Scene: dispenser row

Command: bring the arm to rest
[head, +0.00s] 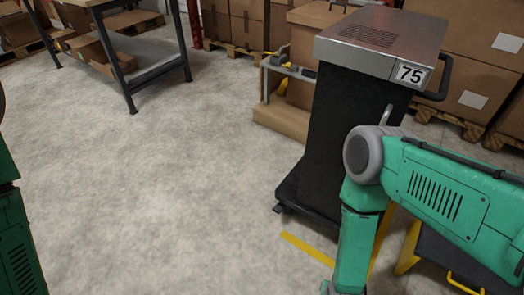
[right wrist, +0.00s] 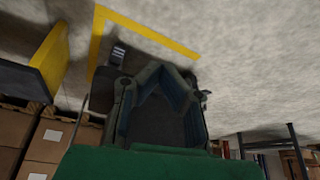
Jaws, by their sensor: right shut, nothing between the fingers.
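My right arm (head: 455,200) is green with a grey elbow joint and crosses the right side of the head view, bent downward in front of the dark cart. Its gripper lies below the frame there. In the right wrist view my right gripper (right wrist: 168,68) has its dark fingers brought together at the tips, with nothing seen between them and floor beyond. My left arm shows only as green parts at the left edge of the head view, and its gripper is out of frame.
A black cart (head: 345,130) with a metal top and a "75" label stands close behind my right arm. Yellow tape (head: 307,248) marks the floor by it. A workbench (head: 150,60) and boxes on pallets stand farther back. The floor at centre left is clear.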

